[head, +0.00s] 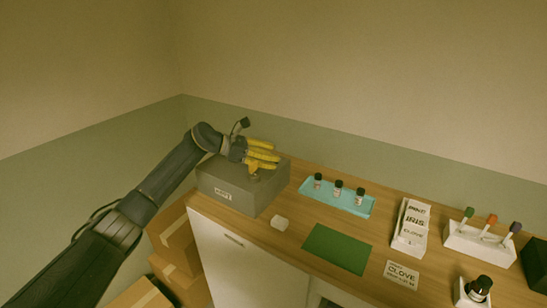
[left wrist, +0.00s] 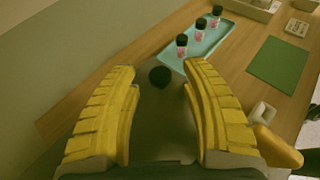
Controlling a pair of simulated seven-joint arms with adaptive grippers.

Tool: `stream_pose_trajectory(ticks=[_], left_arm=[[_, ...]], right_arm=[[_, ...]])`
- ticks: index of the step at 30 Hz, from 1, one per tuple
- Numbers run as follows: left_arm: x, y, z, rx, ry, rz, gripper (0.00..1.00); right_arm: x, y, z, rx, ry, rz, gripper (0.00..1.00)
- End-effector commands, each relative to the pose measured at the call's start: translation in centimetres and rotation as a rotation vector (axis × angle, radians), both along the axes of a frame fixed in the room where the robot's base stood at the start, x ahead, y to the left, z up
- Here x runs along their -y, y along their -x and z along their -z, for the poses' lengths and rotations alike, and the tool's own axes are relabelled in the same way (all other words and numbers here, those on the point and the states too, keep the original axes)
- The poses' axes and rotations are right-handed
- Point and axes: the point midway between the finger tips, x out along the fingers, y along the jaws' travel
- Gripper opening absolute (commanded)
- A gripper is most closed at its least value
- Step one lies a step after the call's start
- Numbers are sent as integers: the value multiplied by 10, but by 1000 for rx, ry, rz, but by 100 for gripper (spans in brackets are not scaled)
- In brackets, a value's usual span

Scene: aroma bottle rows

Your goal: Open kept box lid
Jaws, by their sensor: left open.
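The kept box (head: 225,195) is a grey box with a white label, at the left end of the wooden counter. Its grey lid (head: 275,177) is on and looks closed. A dark round knob (left wrist: 160,77) on the lid shows in the left wrist view, between and slightly beyond my yellow fingertips. My left gripper (head: 265,153) is open above the lid, with nothing held between its fingers. In the head view the fingers cover part of the lid. Whether the fingers touch the lid I cannot tell. My right gripper is not in view.
A teal tray (head: 364,209) with three small dark-capped bottles stands right of the box. The wall is close behind.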

Motion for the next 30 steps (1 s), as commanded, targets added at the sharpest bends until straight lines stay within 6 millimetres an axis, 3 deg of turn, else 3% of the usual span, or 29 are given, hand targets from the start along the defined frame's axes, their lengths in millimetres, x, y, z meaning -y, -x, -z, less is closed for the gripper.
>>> stream_pose_trajectory(ticks=[16, 27, 30], left_arm=[[9, -2, 4, 0, 0, -1, 46], [8, -2, 4, 0, 0, -1, 3], [8, -2, 4, 0, 0, -1, 0]], right_arm=[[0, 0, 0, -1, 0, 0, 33], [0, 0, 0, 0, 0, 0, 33], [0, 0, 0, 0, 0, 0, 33]])
